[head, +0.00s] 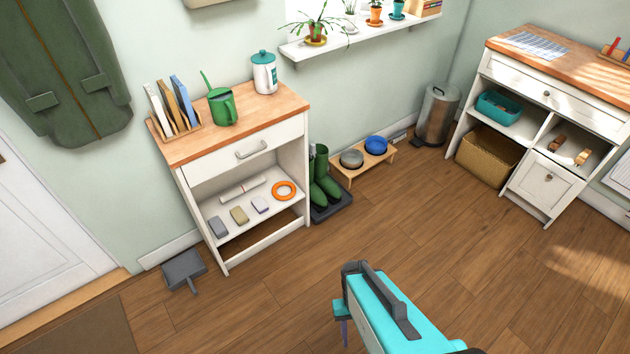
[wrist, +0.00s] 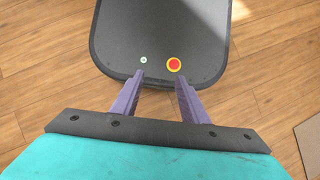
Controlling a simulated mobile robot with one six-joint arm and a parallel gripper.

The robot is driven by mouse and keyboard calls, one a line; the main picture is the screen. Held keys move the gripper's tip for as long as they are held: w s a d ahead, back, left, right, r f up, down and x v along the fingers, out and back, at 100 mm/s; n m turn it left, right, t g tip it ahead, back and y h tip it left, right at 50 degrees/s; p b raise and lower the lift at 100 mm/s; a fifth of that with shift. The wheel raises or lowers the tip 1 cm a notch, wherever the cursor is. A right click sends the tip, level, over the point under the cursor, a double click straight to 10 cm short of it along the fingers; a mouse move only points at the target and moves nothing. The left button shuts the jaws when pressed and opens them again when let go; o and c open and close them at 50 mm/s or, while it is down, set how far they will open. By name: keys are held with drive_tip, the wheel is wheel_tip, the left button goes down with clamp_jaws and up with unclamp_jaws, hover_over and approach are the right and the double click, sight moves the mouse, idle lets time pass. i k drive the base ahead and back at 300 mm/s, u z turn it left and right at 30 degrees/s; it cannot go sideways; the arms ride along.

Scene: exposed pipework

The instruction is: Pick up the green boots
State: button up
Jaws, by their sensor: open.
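The green boots (head: 325,180) stand upright on a dark boot tray (head: 333,208) on the floor, against the right side of the white cabinet. The cabinet hides part of them on the left. My gripper (head: 344,326) is in the lower middle of the head view, well in front of the boots and apart from them. In the wrist view my gripper (wrist: 159,82) shows two purple fingers spread apart with nothing between them. The boots are not in the wrist view, which shows my own dark base and wood floor.
The white cabinet (head: 243,140) with a wooden top stands left of the boots. A wooden stand (head: 362,170) with a grey bowl (head: 351,158) and a blue bowl (head: 376,145) is just right. A dustpan (head: 184,269) lies at the left. The floor before the boots is clear.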

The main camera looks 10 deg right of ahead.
sight(323, 189)
drive_tip(key=u, duration=0.25)
drive_tip(key=i, duration=1)
drive_tip(key=u, duration=0.55)
